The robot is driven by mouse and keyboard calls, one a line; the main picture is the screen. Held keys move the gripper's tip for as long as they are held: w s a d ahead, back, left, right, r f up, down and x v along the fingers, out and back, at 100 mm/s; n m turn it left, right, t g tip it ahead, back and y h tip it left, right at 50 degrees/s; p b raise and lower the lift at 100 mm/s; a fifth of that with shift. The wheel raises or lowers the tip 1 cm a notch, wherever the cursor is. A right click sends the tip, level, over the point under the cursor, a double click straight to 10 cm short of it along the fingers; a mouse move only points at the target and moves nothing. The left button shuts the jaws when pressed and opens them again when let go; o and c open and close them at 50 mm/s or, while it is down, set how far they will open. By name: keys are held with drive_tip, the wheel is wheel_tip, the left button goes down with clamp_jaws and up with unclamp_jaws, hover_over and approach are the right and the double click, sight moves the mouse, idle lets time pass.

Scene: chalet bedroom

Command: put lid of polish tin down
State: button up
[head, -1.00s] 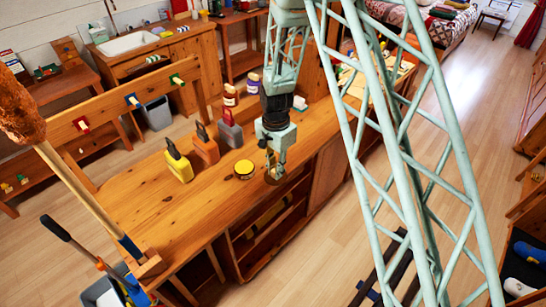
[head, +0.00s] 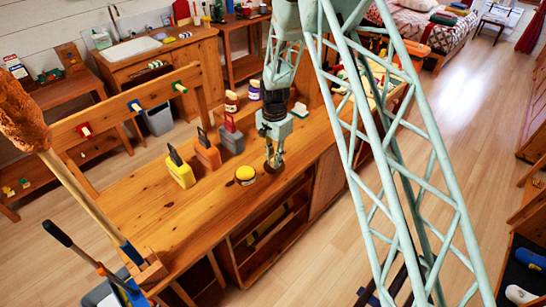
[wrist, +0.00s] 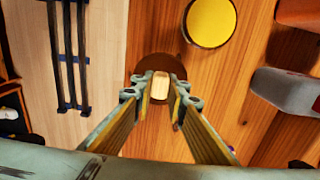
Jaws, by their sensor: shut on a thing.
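A round tin with a yellow top and dark rim (head: 245,175), seemingly the polish tin, stands on the wooden counter. It also shows in the wrist view (wrist: 210,22). My gripper (head: 272,166) is beside it, to its right in the head view. In the wrist view my gripper (wrist: 160,90) has its fingers on both sides of a pale block-like knob (wrist: 160,85) on a brown disc (wrist: 146,66), seemingly the lid. The fingers are shut on the knob. The disc is near the counter's front edge; I cannot tell whether it touches the counter.
Yellow (head: 180,170), orange (head: 207,152) and grey (head: 231,138) containers stand behind the tin. Jars (head: 232,101) stand farther back. The counter (head: 195,225) has bare wood left of the tin.

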drive_tip(key=shift+w+a+f, duration=0.1)
drive_tip(key=shift+w+a, duration=0.05)
drive_tip(key=shift+w, duration=0.9)
drive_tip(key=shift+w+a+f, duration=0.1)
drive_tip(key=shift+w, duration=0.9)
drive_tip(key=shift+w+a+f, duration=0.1)
drive_tip(key=shift+w+a, duration=0.05)
drive_tip(key=shift+w, duration=0.9)
drive_tip(key=shift+f+p, duration=0.1)
drive_tip(key=shift+p, duration=0.2)
drive_tip(key=shift+f, duration=1.6)
drive_tip(key=shift+f, duration=0.15)
drive_tip(key=o, duration=0.9)
drive_tip(key=shift+c, duration=0.2)
drive_tip(key=shift+r, duration=0.2)
wheel_tip(320, 180, up, 12)
